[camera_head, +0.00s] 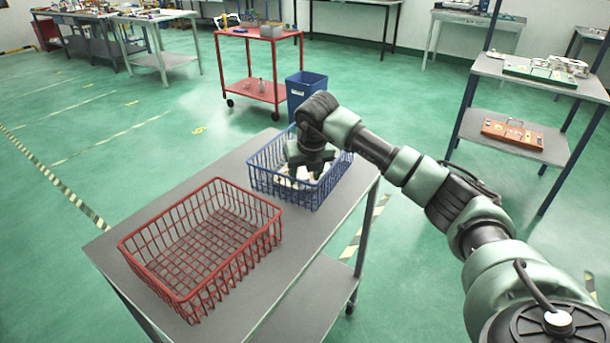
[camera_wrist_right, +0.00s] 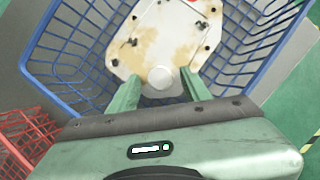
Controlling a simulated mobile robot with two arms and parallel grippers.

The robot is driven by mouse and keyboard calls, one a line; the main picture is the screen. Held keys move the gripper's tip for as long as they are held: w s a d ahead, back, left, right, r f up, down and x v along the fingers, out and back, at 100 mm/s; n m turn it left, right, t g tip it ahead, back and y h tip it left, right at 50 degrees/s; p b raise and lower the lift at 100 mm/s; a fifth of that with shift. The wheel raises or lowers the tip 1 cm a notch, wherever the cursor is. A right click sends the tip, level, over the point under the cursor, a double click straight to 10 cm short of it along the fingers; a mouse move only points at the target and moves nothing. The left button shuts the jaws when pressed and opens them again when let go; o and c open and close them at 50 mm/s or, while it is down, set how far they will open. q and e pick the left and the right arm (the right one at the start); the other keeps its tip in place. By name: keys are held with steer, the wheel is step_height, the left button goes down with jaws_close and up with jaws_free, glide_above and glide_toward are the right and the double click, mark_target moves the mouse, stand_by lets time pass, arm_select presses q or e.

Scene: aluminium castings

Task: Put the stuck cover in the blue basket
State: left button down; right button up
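The cover (camera_wrist_right: 165,35) is an off-white plate with tan stains, dark holes and a round boss. In the right wrist view it lies inside the blue basket (camera_wrist_right: 62,50), partly cut off by the top edge. In the head view the blue basket (camera_head: 257,177) stands at the far end of the grey table, and only pale bits of the cover show under my gripper. My right gripper (camera_head: 305,176) points down into the blue basket. In the right wrist view its two fingers (camera_wrist_right: 160,76) are apart, with the boss between or below them; contact cannot be told.
An empty red wire basket (camera_head: 128,243) stands on the near part of the grey table (camera_head: 290,240). A blue bin (camera_head: 304,88) and a red cart (camera_head: 262,88) stand behind. A grey shelf (camera_head: 545,145) with castings is at right.

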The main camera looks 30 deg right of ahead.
steer(key=shift+r, duration=0.1)
steer(key=shift+s+r+p, duration=0.1)
steer(key=shift+r+p, duration=0.2)
steer(key=shift+r, duration=0.05)
steer(key=p+v, duration=0.6)
steer(key=v, duration=0.5)
steer(key=shift+s+a, duration=0.1)
steer(key=shift+s, duration=0.05)
